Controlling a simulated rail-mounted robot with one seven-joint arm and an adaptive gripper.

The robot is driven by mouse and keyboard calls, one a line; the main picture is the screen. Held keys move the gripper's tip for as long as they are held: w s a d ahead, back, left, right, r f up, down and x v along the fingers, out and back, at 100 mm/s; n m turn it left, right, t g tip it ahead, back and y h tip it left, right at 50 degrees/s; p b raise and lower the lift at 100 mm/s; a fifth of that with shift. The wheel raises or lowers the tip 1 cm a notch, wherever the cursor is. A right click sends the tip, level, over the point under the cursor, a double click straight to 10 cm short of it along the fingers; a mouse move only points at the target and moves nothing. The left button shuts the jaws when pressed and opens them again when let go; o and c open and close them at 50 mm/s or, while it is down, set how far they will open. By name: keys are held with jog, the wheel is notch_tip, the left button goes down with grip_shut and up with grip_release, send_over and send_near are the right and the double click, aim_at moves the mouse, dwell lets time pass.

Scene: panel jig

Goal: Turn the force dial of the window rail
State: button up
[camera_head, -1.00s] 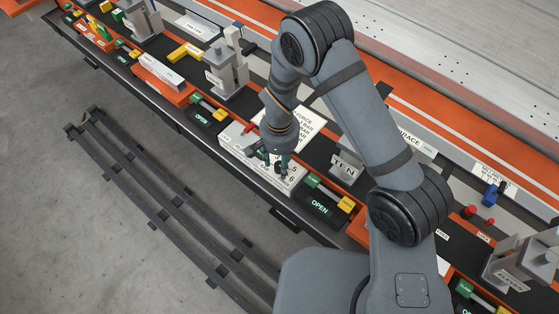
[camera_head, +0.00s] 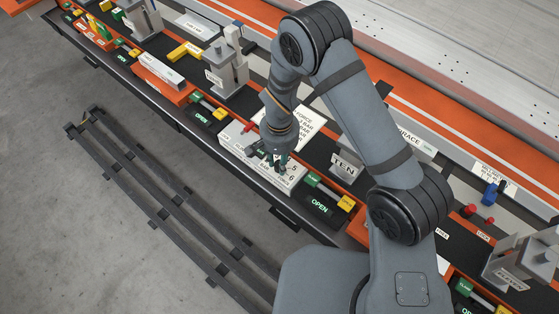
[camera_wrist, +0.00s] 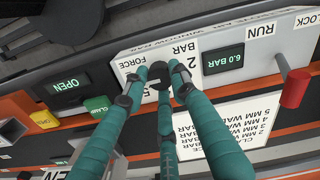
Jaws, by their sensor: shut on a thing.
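The force dial (camera_wrist: 157,74) is a small dark knob on the white window-rail box (camera_head: 240,150). In the wrist view the box (camera_wrist: 215,38) shows the labels FORCE and 2 BAR around the dial, and a display (camera_wrist: 223,59) reading 6.0 BAR. My gripper (camera_wrist: 158,78) has teal fingers with dark tips. They are shut on the dial from its sides, and the tips partly cover it. In the head view my gripper (camera_head: 276,162) is down at the box, and its fingers hide the dial.
A red-knobbed lever (camera_wrist: 295,88) stands beside the display. A CLAMP/OPEN unit (camera_head: 321,203) sits right of the box, another (camera_head: 205,115) to its left. A grey TEN block (camera_head: 344,166) and a white placard (camera_head: 303,128) stand behind.

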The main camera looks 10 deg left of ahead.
grip_shut()
jog(key=shift+n, duration=0.3)
jog(key=n+b, duration=0.2)
jog(key=shift+f+n, duration=0.15)
jog(key=shift+n, duration=0.15)
jog(key=n+b, duration=0.3)
jog(key=n, duration=0.2)
jog(key=shift+n, duration=0.4)
jog(key=o, duration=1)
grip_release()
jog(key=shift+r, duration=0.2)
